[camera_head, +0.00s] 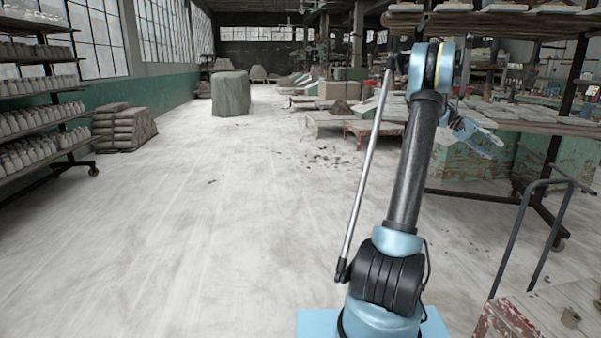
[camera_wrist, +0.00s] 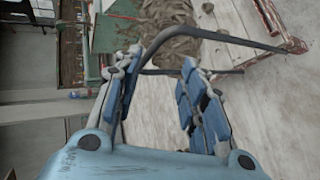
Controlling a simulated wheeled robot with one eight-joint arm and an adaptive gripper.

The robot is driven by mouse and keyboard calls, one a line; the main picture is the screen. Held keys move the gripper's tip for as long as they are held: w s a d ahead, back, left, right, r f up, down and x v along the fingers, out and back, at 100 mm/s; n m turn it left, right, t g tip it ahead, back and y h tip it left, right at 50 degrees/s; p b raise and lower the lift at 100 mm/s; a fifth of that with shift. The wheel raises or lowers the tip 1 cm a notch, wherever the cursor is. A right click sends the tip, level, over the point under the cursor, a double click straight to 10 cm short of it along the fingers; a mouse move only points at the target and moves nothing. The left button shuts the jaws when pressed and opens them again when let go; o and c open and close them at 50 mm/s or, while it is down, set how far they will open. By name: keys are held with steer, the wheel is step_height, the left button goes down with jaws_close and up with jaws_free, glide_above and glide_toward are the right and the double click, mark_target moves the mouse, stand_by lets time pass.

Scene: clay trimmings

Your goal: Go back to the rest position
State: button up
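My gripper (camera_head: 490,146) is raised at the right of the head view, on the far side of my upright arm, its fingers pointing right. In the wrist view its two blue fingers (camera_wrist: 162,64) stand apart with nothing held between them. A heap of brown clay trimmings (camera_wrist: 170,25) lies beyond the fingertips in the wrist view. A dark curved bar (camera_wrist: 225,38) crosses the wrist view near the fingertips; I cannot tell whether it touches them.
A loaded rack (camera_head: 540,125) stands right, close behind my gripper. A cart handle (camera_head: 518,230) is at the lower right. Bottle shelves (camera_head: 40,88) and stacked sacks (camera_head: 122,128) stand left. Dark scraps (camera_head: 335,158) lie on the floor. The floor ahead and left is largely clear.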

steer(key=s+a+n+t+y, duration=0.15)
steer(key=s+a, duration=0.25)
steer(key=a, duration=0.6)
steer(key=s+a+n+t, duration=0.2)
steer(key=s+a+t, duration=0.15)
steer(key=a, duration=0.65)
steer(key=s+a+n+t+y, duration=0.15)
steer(key=s+a, duration=0.35)
steer(key=a, duration=0.5)
steer(key=s+a+f+n+t+y, duration=0.2)
steer(key=s+a+f+y, duration=0.1)
steer(key=s+a+f, duration=0.6)
steer(key=s+a+f+n+t+y, duration=0.2)
steer(key=s+a+f, duration=0.8)
steer(key=a, duration=0.5)
steer(key=shift+s+a+f+t+y, duration=0.15)
steer(key=shift+s+a+t+y, duration=0.25)
steer(key=shift+s, duration=0.5)
steer(key=shift+c, duration=0.6)
